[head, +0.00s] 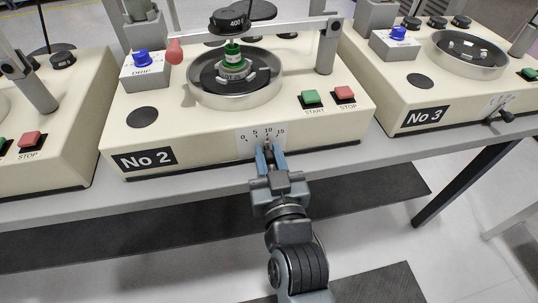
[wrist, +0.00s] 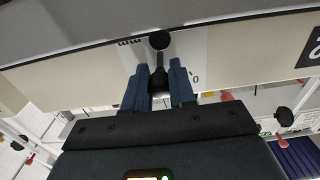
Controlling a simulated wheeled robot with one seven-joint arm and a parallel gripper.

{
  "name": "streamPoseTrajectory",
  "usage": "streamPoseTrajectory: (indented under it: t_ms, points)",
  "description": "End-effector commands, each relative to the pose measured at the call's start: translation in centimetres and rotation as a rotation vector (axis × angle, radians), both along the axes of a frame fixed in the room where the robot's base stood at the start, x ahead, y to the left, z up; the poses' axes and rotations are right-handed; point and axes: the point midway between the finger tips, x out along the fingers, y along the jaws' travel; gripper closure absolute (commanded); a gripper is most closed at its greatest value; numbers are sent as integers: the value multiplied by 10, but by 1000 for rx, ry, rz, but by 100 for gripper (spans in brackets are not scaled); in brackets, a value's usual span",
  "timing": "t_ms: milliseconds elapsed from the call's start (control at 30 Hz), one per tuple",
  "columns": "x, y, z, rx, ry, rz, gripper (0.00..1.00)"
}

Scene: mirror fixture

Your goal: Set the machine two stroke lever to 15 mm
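Machine No 2 (head: 190,145) is the cream machine in the middle of the head view. Its stroke scale (head: 252,139) on the front face reads 0, 5, 10, 15 from left to right. The stroke lever (wrist: 158,78) is black and shows in the wrist view, with its round pivot (wrist: 159,40) above it. My gripper (head: 269,157) is at the front face below the scale. In the wrist view my gripper (wrist: 160,82) is open, with one blue finger on each side of the lever's handle and narrow gaps beside it. In the head view my fingers mostly hide the lever, so its exact reading cannot be told.
A green START button (head: 311,98) and a red STOP button (head: 345,94) sit on top of the machine, above the scale. Machine No 3 (head: 433,108) stands to the right with its own black lever (head: 500,117). The bench edge (head: 130,207) runs below the machines.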

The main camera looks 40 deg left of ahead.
Motion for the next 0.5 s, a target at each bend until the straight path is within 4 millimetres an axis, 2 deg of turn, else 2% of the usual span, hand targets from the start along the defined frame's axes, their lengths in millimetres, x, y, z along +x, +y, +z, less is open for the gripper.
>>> streamPoseTrajectory:
  t_ms: [33,233,367,500]
  points:
    - [0,0,0,0,0,0,80]
    - [0,0,0,0,0,0,100]
    - [0,0,0,3,3,0,100]
    - [3,-3,-2,66,76,-2,100]
